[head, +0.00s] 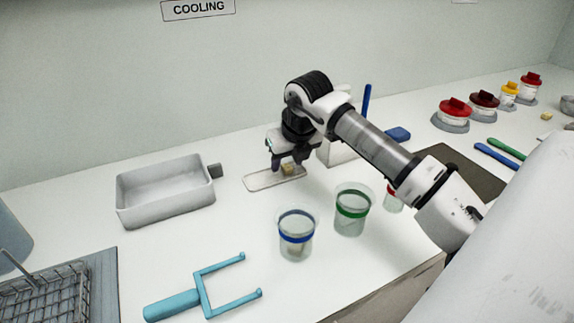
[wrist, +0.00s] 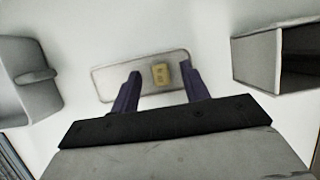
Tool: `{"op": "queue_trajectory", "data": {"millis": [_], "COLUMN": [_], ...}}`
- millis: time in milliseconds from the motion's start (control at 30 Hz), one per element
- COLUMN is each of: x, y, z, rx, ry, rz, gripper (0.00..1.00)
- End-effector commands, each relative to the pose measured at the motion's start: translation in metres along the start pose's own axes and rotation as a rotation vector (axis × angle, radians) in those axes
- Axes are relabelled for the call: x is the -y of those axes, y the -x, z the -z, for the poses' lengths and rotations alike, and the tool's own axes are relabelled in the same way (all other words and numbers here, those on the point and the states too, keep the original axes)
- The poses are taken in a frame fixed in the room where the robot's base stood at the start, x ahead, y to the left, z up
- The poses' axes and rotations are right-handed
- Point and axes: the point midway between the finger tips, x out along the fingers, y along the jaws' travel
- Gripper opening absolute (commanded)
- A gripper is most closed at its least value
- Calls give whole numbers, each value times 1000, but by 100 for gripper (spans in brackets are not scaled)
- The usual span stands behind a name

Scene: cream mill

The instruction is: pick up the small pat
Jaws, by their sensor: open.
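The small pat (wrist: 161,75) is a little yellowish block lying on a pale flat tray (wrist: 115,80). In the head view the pat (head: 287,169) shows at the right part of the tray (head: 258,183), below my gripper. My gripper (wrist: 158,78) is open, with one dark finger on each side of the pat in the wrist view.
A white basin (head: 165,192) stands left of the tray. A white open box (head: 338,152) is close on the right. A blue-banded cup (head: 297,236) and a green-banded cup (head: 352,212) stand in front, with a blue two-pronged tool (head: 203,288) at front left.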

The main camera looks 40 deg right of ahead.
Motion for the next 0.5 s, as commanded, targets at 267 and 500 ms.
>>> {"op": "queue_trajectory", "data": {"millis": [267, 500], "x": [0, 0], "y": [-7, -6], "z": [0, 0], "rx": [0, 0], "ry": [0, 0], "rz": [0, 0], "gripper": [45, 18]}}
